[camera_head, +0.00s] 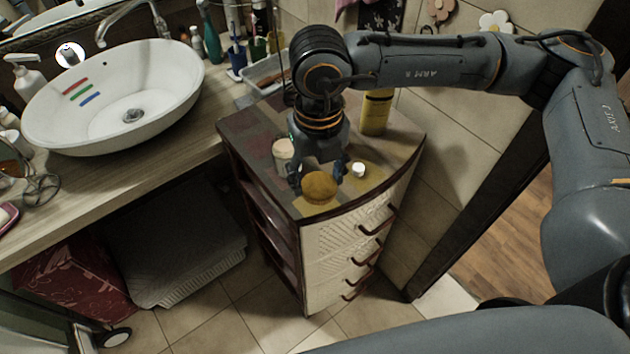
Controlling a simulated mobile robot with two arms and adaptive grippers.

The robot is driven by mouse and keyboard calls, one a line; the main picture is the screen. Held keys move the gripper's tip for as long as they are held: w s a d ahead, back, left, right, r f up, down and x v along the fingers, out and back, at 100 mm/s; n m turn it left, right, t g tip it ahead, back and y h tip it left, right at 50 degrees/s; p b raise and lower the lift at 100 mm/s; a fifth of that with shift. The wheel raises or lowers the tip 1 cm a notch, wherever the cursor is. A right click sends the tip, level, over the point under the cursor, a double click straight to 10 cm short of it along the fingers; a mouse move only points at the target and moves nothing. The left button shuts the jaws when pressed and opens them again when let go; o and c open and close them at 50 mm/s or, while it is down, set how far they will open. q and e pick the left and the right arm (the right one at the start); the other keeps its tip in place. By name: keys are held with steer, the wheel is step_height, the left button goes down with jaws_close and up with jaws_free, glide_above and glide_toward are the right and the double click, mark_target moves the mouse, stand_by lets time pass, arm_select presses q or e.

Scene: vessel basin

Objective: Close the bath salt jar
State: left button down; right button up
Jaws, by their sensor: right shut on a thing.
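My right gripper (318,176) points down over the front of the small cabinet's top. Its fingers are closed around the sides of a round, golden-brown lid-like piece (320,188). Whether this piece touches the cabinet top or is held just above it, I cannot tell. A pale, short cylinder (283,151), possibly the bath salt jar, stands just left of the gripper and is partly hidden by it. I cannot make out its opening or contents. My left gripper is not in view.
The cabinet top (398,155) also holds a tall yellow container (375,112) behind the gripper and a small white item (358,170) right of it. A counter with a white basin (115,95) and several bottles is at the left. Tiled wall stands behind.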

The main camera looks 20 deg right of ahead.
arm_select(q)
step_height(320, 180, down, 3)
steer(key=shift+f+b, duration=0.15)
steer(key=shift+b, duration=1.1)
arm_select(e)
steer(key=s+a+r, duration=0.1)
steer(key=s+r, duration=0.3)
steer(key=s, duration=0.5)
steer(key=shift+a, duration=0.4)
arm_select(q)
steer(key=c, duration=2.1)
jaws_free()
